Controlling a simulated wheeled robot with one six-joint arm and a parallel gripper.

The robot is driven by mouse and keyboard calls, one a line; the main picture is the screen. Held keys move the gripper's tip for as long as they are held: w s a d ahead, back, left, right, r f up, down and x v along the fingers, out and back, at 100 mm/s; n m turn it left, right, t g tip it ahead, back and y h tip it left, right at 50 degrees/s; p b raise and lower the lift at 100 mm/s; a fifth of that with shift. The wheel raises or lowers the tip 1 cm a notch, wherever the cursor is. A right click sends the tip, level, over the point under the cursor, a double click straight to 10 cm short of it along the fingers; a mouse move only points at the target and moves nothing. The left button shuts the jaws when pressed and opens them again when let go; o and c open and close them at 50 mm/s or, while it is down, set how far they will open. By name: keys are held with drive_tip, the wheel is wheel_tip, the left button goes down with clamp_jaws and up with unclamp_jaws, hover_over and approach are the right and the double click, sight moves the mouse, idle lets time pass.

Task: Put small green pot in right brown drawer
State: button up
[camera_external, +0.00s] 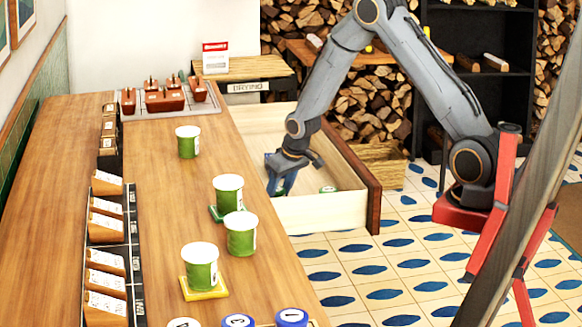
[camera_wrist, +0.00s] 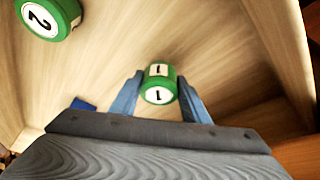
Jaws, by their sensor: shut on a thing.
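Another green pot, marked "2" (camera_wrist: 48,15), stands on the drawer floor, apart from the fingers. A green top (camera_external: 328,189) shows in the drawer, right of my gripper.
The long wooden counter (camera_external: 160,220) left of the drawer holds several green cups (camera_external: 201,266), a tray of copper-coloured pots (camera_external: 165,98) and a row of label holders (camera_external: 106,245). Blue-lidded jars (camera_external: 291,317) stand at its near end. The drawer's walls surround my gripper.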

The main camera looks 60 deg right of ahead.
drive_tip(key=shift+f, duration=1.1)
drive_tip(key=shift+f, duration=0.15)
drive_tip(key=o, duration=1.2)
drive_tip(key=shift+c, duration=0.2)
